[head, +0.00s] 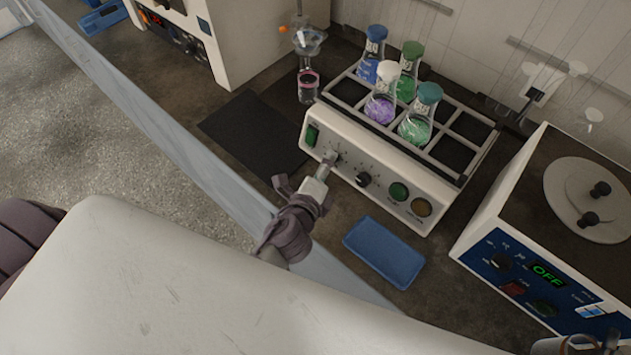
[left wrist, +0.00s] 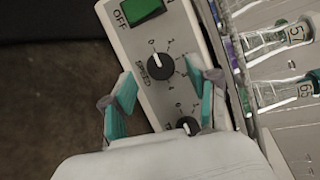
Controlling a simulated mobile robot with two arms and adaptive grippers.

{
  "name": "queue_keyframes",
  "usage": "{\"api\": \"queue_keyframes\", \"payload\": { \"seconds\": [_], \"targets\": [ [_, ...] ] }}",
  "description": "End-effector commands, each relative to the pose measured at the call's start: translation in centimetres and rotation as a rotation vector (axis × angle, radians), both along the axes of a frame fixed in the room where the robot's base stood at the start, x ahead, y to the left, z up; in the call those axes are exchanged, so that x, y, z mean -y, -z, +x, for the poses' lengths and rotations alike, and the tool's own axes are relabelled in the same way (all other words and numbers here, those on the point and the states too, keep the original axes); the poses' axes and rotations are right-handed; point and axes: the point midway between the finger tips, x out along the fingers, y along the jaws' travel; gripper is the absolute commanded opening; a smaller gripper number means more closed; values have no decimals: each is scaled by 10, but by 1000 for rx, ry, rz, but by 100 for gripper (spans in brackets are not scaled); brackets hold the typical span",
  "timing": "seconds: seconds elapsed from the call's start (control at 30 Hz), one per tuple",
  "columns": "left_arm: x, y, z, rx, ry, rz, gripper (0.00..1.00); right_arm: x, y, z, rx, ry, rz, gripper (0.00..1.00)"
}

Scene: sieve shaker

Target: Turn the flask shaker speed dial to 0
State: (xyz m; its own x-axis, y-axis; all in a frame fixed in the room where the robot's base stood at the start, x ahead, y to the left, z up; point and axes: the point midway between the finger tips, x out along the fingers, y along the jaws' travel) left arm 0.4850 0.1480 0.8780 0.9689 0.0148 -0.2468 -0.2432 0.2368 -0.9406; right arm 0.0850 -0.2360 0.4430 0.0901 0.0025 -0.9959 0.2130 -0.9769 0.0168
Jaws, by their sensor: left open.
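The flask shaker (head: 312,118) is a white box with a rack on top and a front panel of dials. Its speed dial (left wrist: 160,66) is a black knob with a white mark, labelled SPEED. In the left wrist view the mark points up and slightly left, towards the 0. My left gripper (left wrist: 163,80) is open, with one teal-padded finger on each side of the speed dial, apart from it. In the head view the left gripper (head: 328,160) is at the panel and largely hides this dial. A second black dial (head: 363,179) is to its right.
Several flasks with coloured liquid, such as a purple one (head: 380,108), stand in the rack. A blue tray (head: 384,252) lies in front of the shaker. A grey part (head: 580,346) is cut off at the bottom right.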

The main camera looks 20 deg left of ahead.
Motion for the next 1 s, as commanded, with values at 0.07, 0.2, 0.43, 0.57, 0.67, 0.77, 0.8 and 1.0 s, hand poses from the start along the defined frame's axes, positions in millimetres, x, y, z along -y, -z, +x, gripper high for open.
{"api": "queue_keyframes", "payload": {
  "seconds": [0.07,0.2,0.43,0.57,0.67,0.77,0.8,1.0],
  "targets": [
    [0,-3,-19,-3,0,-1,60,-1,0,0,0,0,1,40],
    [1,-11,-49,-4,-1,-1,60,-1,0,0,0,0,1,40],
    [1,-21,-85,-3,-2,-2,60,-1,0,0,0,0,1,40],
    [1,-24,-93,-1,-1,-1,60,-1,0,0,0,0,1,40],
    [1,-25,-95,1,-1,-1,60,-1,0,0,0,0,1,40],
    [1,-25,-95,1,-1,0,60,-1,0,0,0,0,1,40],
    [1,-25,-95,1,-1,-1,60,-1,0,0,0,0,1,40],
    [1,-25,-95,1,-1,-1,60,-1,0,0,0,0,1,40]
  ]
}}
